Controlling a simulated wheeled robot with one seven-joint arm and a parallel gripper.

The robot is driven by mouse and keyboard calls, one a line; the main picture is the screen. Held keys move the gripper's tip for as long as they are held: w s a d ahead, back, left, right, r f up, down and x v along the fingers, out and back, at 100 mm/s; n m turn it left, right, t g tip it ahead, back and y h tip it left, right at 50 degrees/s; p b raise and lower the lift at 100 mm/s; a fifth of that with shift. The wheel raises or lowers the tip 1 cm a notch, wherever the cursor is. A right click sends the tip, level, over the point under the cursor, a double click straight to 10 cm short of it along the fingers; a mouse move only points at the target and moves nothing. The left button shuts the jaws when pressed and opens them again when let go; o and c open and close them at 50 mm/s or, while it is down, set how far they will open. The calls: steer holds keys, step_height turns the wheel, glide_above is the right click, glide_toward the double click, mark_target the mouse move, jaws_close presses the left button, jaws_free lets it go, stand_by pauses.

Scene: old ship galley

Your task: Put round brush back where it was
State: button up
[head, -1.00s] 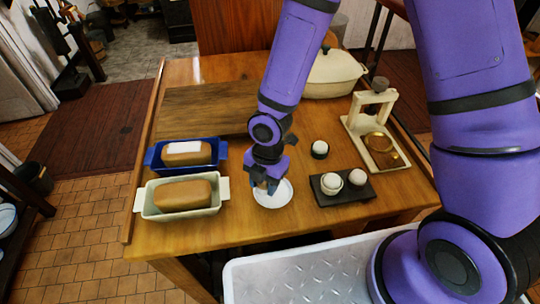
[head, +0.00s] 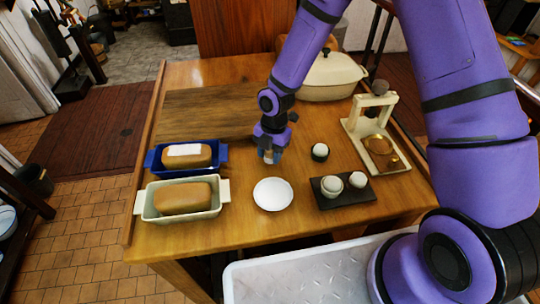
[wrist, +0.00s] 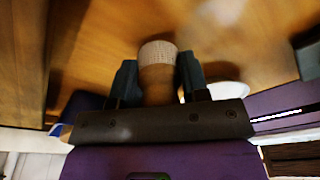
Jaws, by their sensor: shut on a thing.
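My gripper (head: 270,146) is shut on the round brush, above the middle of the table, behind the white dish. In the wrist view, the round brush (wrist: 158,68) sits between the two fingers; it has a tan body and a pale, textured round end. In the head view only a small part of it shows below the fingers. The shallow white dish (head: 273,194) stands on the table in front of my gripper and looks empty.
A wooden board (head: 205,115) lies left of my gripper. A blue loaf pan (head: 153,160) and a cream loaf pan (head: 142,205) stand at left. A black tray (head: 345,199), a small round item (head: 320,151), a cream stand (head: 378,125) and a lidded pot (head: 330,80) are at right.

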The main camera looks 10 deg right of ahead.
steer(key=shift+f, duration=0.65)
steer(key=o, duration=1)
steer(key=shift+f, duration=0.1)
steer(key=shift+o, duration=0.2)
